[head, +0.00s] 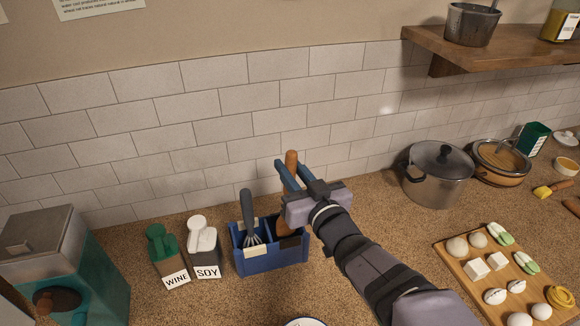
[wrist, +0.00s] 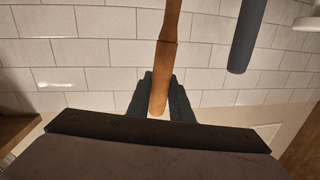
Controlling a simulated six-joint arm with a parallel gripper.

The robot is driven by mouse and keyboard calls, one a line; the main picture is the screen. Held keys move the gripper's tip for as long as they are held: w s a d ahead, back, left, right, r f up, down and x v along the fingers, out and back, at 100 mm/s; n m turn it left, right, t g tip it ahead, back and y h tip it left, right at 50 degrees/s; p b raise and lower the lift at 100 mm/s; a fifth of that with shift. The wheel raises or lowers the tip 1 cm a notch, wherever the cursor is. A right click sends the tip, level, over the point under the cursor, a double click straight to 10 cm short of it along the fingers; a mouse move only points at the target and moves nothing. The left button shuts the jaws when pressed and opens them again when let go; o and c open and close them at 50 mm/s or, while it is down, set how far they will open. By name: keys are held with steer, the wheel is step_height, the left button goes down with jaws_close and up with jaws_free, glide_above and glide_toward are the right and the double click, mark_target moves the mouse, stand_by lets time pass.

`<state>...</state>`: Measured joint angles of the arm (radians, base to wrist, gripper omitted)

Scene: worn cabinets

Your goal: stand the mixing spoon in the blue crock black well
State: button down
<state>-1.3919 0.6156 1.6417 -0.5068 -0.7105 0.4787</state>
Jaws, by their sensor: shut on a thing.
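The blue crock (head: 270,261) stands on the counter and has side-by-side wells. A grey-handled whisk (head: 247,205) stands in its left well. A black patch (head: 290,242) shows at the right well. My gripper (head: 287,176) is above the crock's right side, shut on the wooden handle of the mixing spoon (head: 291,158). The spoon is roughly upright, its lower part at the right well; its tip is hidden, so I cannot tell whether it touches the bottom. In the wrist view the spoon handle (wrist: 168,48) lies between the fingers (wrist: 160,95), with the whisk handle (wrist: 247,35) beside it.
A steel pot (head: 438,180) is at right, and a board of food (head: 475,295) lies front right. The tiled wall (head: 220,105) rises close behind.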

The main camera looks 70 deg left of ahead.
steer(key=shift+f+b, duration=2.3)
steer(key=shift+f, duration=0.7)
steer(key=c, duration=1.3)
jaws_free()
steer(key=shift+d, duration=0.1)
steer(key=d, duration=0.2)
steer(key=d+r, duration=0.1)
steer(key=d, duration=0.2)
steer(key=w+d+r, duration=0.1)
steer(key=d, duration=0.1)
steer(key=shift+w+d+r, duration=0.1)
steer(key=shift+d+r, duration=0.05)
steer(key=shift+d, duration=0.25)
